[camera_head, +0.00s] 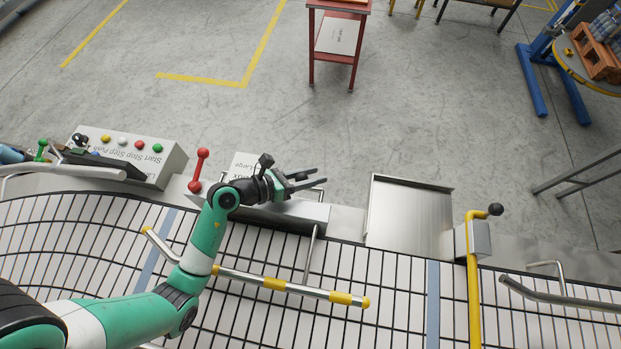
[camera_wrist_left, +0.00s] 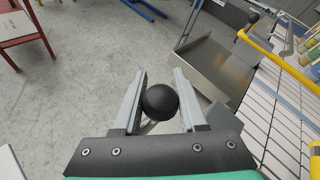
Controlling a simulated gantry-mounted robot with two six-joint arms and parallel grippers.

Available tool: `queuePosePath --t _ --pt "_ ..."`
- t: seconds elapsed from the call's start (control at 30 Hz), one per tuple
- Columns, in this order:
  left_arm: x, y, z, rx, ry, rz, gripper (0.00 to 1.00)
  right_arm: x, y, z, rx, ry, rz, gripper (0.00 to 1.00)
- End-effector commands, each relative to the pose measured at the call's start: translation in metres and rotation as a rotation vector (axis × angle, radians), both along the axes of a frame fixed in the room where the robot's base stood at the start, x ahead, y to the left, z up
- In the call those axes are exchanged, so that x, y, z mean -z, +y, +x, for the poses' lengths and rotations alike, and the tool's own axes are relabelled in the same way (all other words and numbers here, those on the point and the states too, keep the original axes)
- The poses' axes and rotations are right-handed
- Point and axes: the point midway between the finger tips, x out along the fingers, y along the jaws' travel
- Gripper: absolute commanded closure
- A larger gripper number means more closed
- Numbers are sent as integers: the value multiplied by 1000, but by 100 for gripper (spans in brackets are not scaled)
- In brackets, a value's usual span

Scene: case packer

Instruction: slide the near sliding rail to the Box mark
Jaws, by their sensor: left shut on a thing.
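The near sliding rail (camera_head: 238,275) is a silver bar with yellow bands lying over the white slatted conveyor. A thin rod (camera_head: 310,256) runs from it toward the conveyor's edge. My left gripper (camera_head: 305,181) is above that edge; in the left wrist view its fingers are shut on a black ball knob (camera_wrist_left: 160,101). The knob's link to the rail is hidden. A pale label plate (camera_head: 243,163) beside the gripper reads "Large", with other lettering partly covered by my arm, so the Box mark is not clearly readable. My right gripper is not in view.
A red lever (camera_head: 199,170) and a button box (camera_head: 140,152) stand left of my gripper. A metal tray (camera_head: 408,215) is to the right, then a yellow post (camera_head: 473,285) with another black knob (camera_head: 495,209). Open floor lies beyond.

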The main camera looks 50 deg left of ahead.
Motion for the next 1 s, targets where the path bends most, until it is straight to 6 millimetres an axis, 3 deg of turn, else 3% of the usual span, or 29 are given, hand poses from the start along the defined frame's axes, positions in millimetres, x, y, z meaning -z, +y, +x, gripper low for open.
queuePosePath --t 0.27,0.3,0.47,0.87,1.0 --pt "1 3 3 0 0 2 100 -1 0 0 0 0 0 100" --pt "1 3 3 0 0 2 57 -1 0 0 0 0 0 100" --pt "1 3 3 -1 0 1 29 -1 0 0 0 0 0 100" --pt "0 3 3 -1 0 1 29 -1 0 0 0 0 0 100" --pt "-4 7 -8 -5 -1 1 29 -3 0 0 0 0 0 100"
